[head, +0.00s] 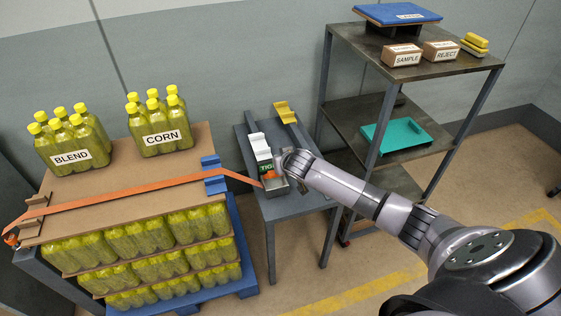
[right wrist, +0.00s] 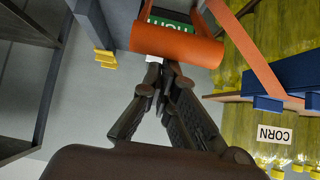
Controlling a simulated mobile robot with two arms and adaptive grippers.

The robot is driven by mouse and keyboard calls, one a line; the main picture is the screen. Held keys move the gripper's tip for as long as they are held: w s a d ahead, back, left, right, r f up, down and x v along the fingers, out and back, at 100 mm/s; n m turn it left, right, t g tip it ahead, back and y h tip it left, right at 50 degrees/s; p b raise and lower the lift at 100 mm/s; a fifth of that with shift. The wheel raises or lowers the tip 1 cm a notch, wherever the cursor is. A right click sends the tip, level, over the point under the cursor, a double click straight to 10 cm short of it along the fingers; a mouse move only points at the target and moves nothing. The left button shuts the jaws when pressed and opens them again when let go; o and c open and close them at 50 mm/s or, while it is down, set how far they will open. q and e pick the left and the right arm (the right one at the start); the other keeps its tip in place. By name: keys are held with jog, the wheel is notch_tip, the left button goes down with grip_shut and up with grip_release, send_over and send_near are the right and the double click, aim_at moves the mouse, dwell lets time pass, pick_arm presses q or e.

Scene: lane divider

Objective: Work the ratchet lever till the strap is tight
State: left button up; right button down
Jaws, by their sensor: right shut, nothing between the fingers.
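The orange strap (head: 130,190) runs over the cardboard-topped load of bottles and down to the ratchet on the small grey table. The lever's orange bar (right wrist: 177,45) lies across the top of the right wrist view; in the head view the ratchet (head: 268,175) is partly hidden by my gripper. My left gripper is out of view.
Bottle packs marked BLEND (head: 70,150) and CORN (head: 160,130) stand on the cardboard. A blue edge guard (head: 213,175) sits under the strap. A yellow bracket (head: 286,112) is on the grey table (head: 290,208). A metal shelf (head: 450,65) stands behind my right arm.

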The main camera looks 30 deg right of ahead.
pick_arm(q)
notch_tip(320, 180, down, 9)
jog(key=b, duration=0.9)
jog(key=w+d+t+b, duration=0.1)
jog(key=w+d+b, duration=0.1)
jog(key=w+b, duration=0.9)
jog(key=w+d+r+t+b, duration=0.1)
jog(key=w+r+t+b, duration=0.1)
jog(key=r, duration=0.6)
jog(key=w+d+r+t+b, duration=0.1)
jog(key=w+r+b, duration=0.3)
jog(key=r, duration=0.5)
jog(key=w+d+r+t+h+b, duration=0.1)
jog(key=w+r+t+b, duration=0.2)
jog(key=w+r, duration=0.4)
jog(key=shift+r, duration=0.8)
pick_arm(e)
jog(key=s+a+f+t+h, duration=0.2)
jog(key=s+f+t, duration=0.6)
jog(key=f+t, duration=0.1)
jog(key=shift+s+f+t, duration=0.2)
jog(key=shift+f+t, duration=0.15)
jog(key=shift+t, duration=0.15)
